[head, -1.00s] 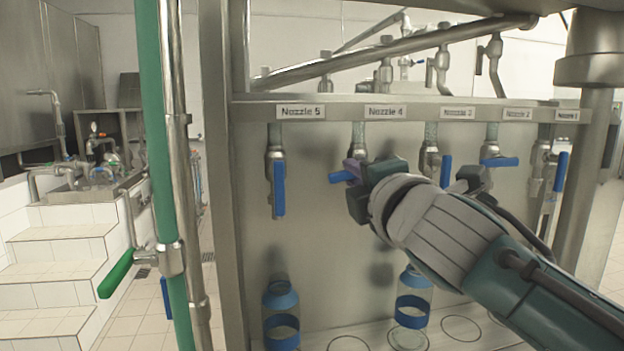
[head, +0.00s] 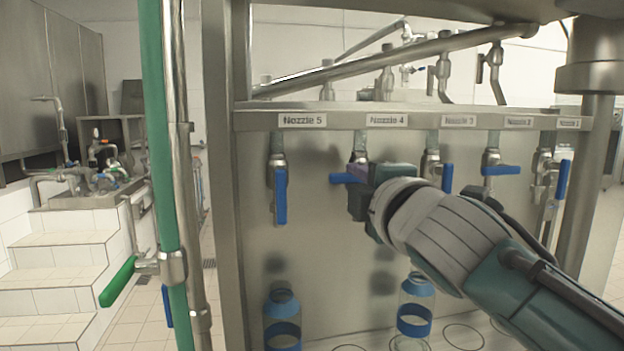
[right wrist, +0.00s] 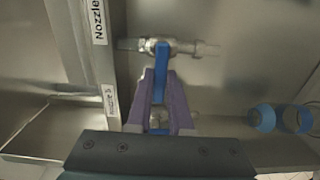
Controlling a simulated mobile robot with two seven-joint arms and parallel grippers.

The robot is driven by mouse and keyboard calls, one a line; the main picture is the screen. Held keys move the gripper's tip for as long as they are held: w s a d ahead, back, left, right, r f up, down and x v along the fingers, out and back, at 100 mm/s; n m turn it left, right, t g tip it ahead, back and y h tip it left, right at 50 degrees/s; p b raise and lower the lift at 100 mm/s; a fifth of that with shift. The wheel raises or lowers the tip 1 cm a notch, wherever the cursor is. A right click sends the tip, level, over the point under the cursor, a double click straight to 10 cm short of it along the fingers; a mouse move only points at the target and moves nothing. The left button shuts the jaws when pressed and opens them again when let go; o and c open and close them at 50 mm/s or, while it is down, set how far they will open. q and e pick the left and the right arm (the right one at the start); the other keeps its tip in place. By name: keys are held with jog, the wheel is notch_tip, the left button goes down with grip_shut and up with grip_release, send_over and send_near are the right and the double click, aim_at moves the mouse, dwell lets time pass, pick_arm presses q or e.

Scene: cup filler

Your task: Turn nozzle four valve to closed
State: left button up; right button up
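The nozzle four valve has a blue handle (head: 345,178) under the Nozzle 4 label (head: 387,120). The handle lies level, across the vertical pipe, and its end shows left of my right gripper (head: 359,173). In the right wrist view the blue handle (right wrist: 161,62) sits between the two purple fingers of the gripper (right wrist: 160,88), which close in on it from both sides and appear to touch it. The gripper hides part of the handle in the head view. My left gripper is out of view.
The nozzle 5 handle (head: 281,196) and nozzle 3 handle (head: 447,178) hang down beside my gripper. The nozzle 2 handle (head: 500,170) is level. A bottle (head: 283,330) stands below nozzle 5, and another bottle (head: 415,318) stands below my forearm. A green pipe (head: 158,150) rises at left.

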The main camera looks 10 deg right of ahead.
jog(key=o, duration=0.5)
jog(key=shift+c, duration=0.2)
jog(key=shift+s, duration=0.15)
jog(key=s, duration=0.9)
jog(key=shift+s+d+b, duration=0.15)
jog(key=shift+s+b, duration=0.15)
jog(key=shift+s, duration=0.05)
jog(key=s+d+f+m+g+h, duration=0.2)
jog(key=s+d+f+m+g, duration=0.2)
jog(key=s+f+m+g, duration=0.65)
jog(key=s+f+m+g+y, duration=0.1)
jog(key=s+f+m+g, duration=0.15)
jog(key=s+f, duration=0.45)
jog(key=s+f+m+g+y, duration=0.1)
jog(key=s+f+m, duration=0.15)
jog(key=s, duration=0.75)
notch_tip(320, 180, up, 29)
jog(key=p, duration=2.9)
jog(key=shift+s+a+m, duration=0.15)
jog(key=shift+s+m, duration=0.2)
